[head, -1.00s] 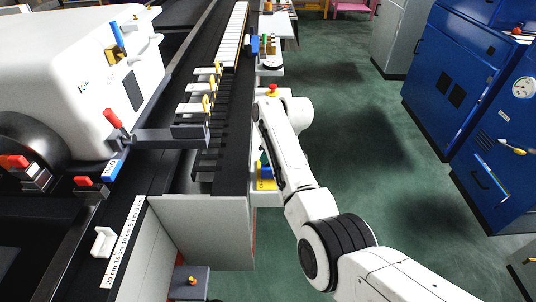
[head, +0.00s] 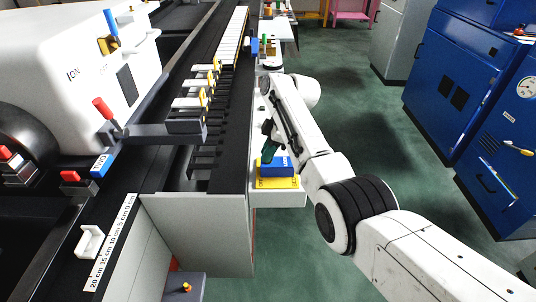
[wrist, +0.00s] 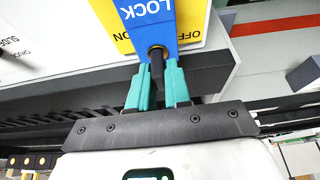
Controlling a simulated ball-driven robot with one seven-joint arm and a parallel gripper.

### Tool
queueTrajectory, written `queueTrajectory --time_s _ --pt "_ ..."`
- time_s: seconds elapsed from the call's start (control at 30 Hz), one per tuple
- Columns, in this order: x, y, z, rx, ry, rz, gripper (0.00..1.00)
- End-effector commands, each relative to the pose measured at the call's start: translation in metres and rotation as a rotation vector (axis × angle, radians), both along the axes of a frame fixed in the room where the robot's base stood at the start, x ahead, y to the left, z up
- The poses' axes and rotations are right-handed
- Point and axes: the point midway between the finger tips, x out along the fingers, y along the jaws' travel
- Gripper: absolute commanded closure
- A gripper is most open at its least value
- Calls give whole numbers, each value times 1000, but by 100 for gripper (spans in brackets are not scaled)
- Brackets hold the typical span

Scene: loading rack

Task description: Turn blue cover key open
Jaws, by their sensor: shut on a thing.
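The blue block marked LOCK (wrist: 148,18) sits on a yellow plate with ON and OFF lettering (wrist: 112,32) in the wrist view. A dark key stub (wrist: 157,62) sticks out of a brass ring at the block's near end. My gripper (wrist: 157,88) has green fingers shut on this stub, one on each side. In the head view the blue block (head: 277,167) and yellow plate (head: 278,184) rest on a white shelf beside the rack. My gripper (head: 270,142) shows there as a small green patch just behind the block. The fingertip contact is partly hidden there by my arm.
The black rack with white slats (head: 228,45) runs along the shelf's left. A grey panel (head: 203,235) stands in front. Blue cabinets (head: 455,75) stand to the right, with open green floor (head: 385,150) between. A grey plate with a red strip shows in the wrist view (wrist: 265,28).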

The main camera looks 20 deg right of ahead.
Motion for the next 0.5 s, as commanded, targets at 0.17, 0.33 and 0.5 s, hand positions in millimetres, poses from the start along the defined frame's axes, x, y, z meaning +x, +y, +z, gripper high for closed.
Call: queueTrajectory --time_s 0.17,0.33,0.5 --pt "0 0 0 0 0 14 100" --pt "0 0 0 0 0 14 100" --pt "0 0 0 0 -1 14 80"
